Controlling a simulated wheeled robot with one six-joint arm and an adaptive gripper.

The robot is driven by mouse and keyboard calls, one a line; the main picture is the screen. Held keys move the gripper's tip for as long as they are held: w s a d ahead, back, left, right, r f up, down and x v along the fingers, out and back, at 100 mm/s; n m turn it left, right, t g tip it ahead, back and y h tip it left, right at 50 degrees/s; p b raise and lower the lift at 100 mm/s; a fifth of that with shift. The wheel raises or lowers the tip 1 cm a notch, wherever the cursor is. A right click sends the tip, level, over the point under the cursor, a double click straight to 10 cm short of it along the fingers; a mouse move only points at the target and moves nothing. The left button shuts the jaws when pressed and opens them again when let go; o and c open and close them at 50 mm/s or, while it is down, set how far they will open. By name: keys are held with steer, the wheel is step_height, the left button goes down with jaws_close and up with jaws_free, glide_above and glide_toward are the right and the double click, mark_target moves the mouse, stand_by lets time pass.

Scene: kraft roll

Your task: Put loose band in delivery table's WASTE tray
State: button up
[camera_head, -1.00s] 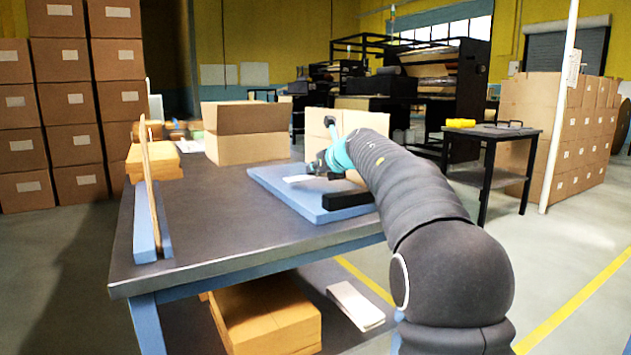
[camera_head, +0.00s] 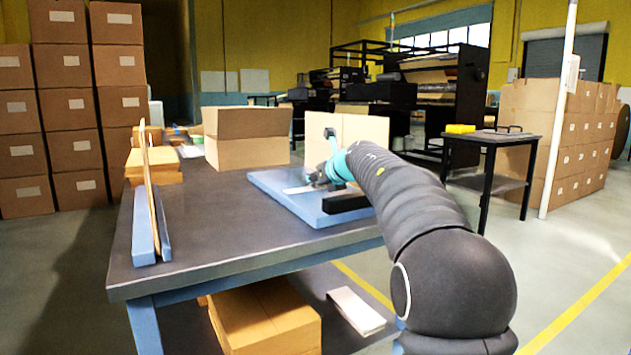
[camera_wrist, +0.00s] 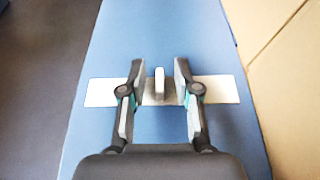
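A flat white strip (camera_wrist: 215,90) lies across a blue board (camera_wrist: 165,40) in the wrist view. A small pale upright tab (camera_wrist: 159,84) stands at its middle; I cannot tell if it is part of the strip. My gripper (camera_wrist: 158,85) is open, its fingers on either side of the tab with gaps visible. In the head view my gripper (camera_head: 322,175) is low over the blue board (camera_head: 275,182), with the strip (camera_head: 297,190) partly hidden. I cannot pick out a WASTE tray or read any such label.
The board lies on a dark-topped table (camera_head: 220,230). An open carton (camera_head: 248,150) stands behind it, and a tan box face (camera_head: 365,130) is close beyond my gripper. An upright thin panel (camera_head: 150,200) stands at left. A small black table (camera_head: 490,138) holds a yellow item (camera_head: 460,128).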

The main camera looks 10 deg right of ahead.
steer(key=v, duration=1.2)
steer(key=shift+a, duration=0.1)
